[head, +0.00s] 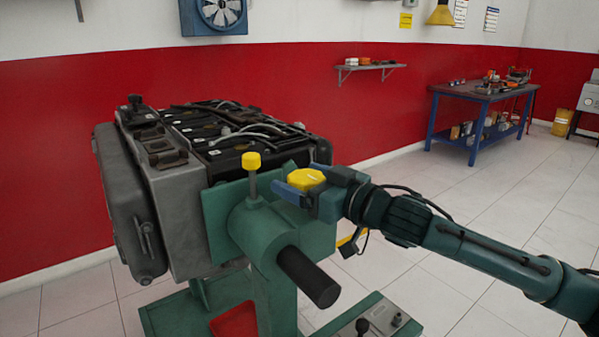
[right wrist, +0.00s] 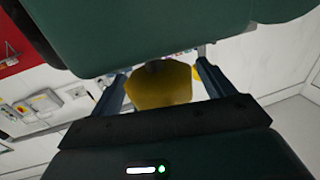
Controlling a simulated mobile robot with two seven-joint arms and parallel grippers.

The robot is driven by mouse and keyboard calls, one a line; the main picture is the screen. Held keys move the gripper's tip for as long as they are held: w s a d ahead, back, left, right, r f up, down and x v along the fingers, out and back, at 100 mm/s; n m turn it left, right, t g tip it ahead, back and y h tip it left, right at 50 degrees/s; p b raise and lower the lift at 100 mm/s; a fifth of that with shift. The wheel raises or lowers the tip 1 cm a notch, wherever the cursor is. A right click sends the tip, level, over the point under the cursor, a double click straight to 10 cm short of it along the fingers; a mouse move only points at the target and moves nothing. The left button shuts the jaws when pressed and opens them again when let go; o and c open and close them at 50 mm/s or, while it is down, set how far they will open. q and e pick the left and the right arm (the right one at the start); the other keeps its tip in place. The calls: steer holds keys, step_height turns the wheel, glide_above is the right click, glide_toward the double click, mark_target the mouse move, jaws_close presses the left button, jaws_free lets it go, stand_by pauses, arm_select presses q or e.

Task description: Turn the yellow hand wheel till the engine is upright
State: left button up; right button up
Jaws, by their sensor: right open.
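The engine (head: 185,215), a grey block with a black top, hangs on the green stand (head: 268,235). Its top faces mostly up and its side leans slightly in the picture; I cannot tell the exact angle. The yellow hand wheel (head: 306,178) is at the right of the stand's head, partly hidden by my right gripper (head: 312,196). In the right wrist view, the yellow wheel part (right wrist: 160,86) lies between the two open fingers of that gripper (right wrist: 165,90), with no clear grip on it. My left gripper is not in view.
A yellow-topped pin (head: 251,163) stands up from the stand's head, and a black-ended bar (head: 308,276) juts toward me. A blue workbench (head: 480,95) with parts stands at the back right. The tiled floor (head: 480,200) between is clear.

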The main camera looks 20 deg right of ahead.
steer(key=shift+w+a, duration=0.3)
steer(key=shift+w, duration=0.15)
